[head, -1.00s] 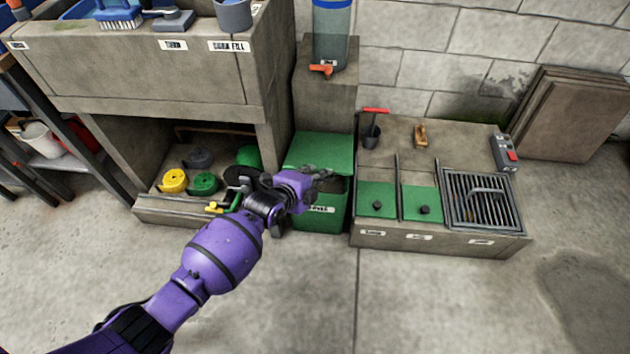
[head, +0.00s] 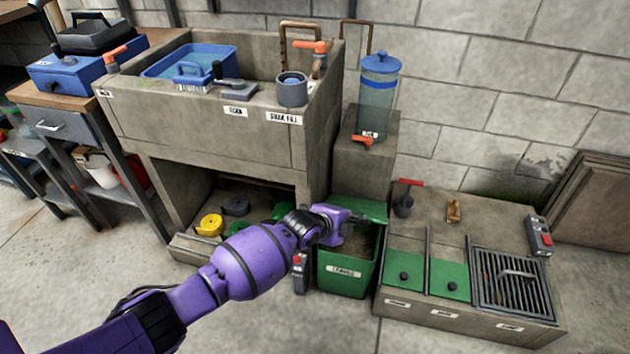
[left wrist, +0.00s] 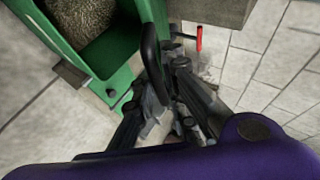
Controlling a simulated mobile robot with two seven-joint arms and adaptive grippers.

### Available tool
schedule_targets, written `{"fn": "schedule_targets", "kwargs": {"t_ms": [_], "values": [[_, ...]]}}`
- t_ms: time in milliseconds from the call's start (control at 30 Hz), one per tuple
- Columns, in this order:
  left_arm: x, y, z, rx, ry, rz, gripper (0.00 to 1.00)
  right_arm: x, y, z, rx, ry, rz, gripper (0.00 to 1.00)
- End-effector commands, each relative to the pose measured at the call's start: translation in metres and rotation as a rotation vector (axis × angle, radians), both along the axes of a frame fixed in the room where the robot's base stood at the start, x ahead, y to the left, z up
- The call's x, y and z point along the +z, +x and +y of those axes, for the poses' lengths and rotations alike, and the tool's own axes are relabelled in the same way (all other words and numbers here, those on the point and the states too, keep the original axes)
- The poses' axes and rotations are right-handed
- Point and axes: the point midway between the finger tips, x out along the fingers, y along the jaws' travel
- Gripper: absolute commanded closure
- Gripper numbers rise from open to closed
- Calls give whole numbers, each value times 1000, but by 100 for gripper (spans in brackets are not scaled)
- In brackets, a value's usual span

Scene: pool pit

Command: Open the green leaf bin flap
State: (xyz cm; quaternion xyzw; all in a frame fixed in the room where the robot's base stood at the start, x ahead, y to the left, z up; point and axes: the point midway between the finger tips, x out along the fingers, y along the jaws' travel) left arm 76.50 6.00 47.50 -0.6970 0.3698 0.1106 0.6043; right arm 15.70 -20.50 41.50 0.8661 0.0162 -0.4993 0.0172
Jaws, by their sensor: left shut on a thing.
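The green leaf bin (head: 345,284) stands on the floor between the concrete sink and a low concrete block. Its green flap (head: 374,209) is tilted up at the back, and the brown contents (head: 362,246) show through the open top. My left gripper (head: 358,224) is at the flap, its fingers hard to make out in the head view. In the left wrist view, the gripper (left wrist: 165,95) is shut on a black loop handle (left wrist: 150,50) beside green bin parts (left wrist: 120,55); its fingers partly hide the handle. My right gripper is not in view.
The concrete sink (head: 215,130) stands left of the bin. A pedestal (head: 362,165) with a blue-lidded water container (head: 377,95) is behind it. The low block with green lids (head: 404,275) and a grate (head: 512,285) is close on the right.

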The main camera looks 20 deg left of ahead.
Motion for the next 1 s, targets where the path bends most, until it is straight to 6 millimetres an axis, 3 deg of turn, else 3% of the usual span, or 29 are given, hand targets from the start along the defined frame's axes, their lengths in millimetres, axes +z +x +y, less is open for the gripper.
{"fn": "schedule_targets", "kwargs": {"t_ms": [67, 100, 200, 667, 1000], "values": [[1, 2, 0, 5, -3, 3, 100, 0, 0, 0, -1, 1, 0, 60], [1, 2, 0, 5, -3, 3, 85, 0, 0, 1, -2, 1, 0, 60], [1, 2, 0, 3, -2, 2, 72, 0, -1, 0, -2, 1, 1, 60], [8, -4, 3, -1, 0, -4, 72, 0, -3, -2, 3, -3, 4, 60], [41, -48, 27, 0, 1, -1, 72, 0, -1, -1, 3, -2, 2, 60]]}}
